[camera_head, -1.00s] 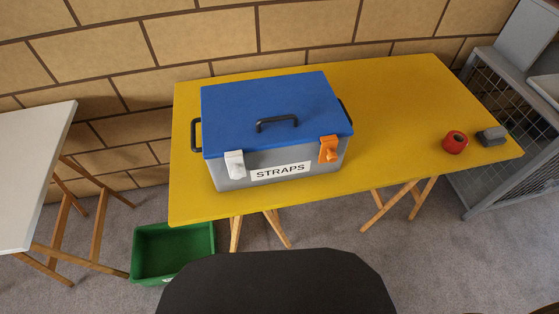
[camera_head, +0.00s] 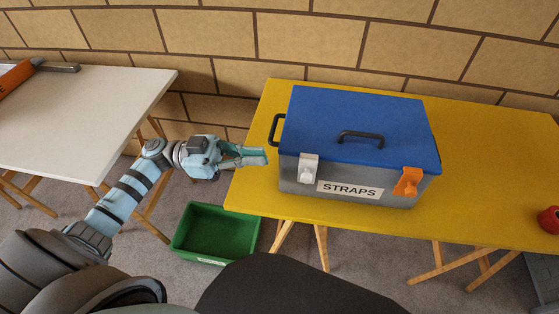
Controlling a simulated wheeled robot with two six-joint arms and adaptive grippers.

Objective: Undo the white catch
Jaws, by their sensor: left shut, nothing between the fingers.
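The white catch (camera_head: 308,168) is on the front left of a grey box (camera_head: 408,190) with a blue lid (camera_head: 358,120) and a "STRAPS" label. An orange catch (camera_head: 408,181) is on the front right. The lid is down. The box stands on a yellow table (camera_head: 480,205). My left gripper (camera_head: 264,156) is shut and empty. It is at the table's left end, left of the white catch and apart from it, pointing right. My right gripper is not in view.
A black side handle (camera_head: 275,129) sticks out at the box's left, near my left gripper. A green bin (camera_head: 216,233) is on the floor below. A white table (camera_head: 90,115) is at the left. A red round object (camera_head: 549,220) is on the yellow table's right.

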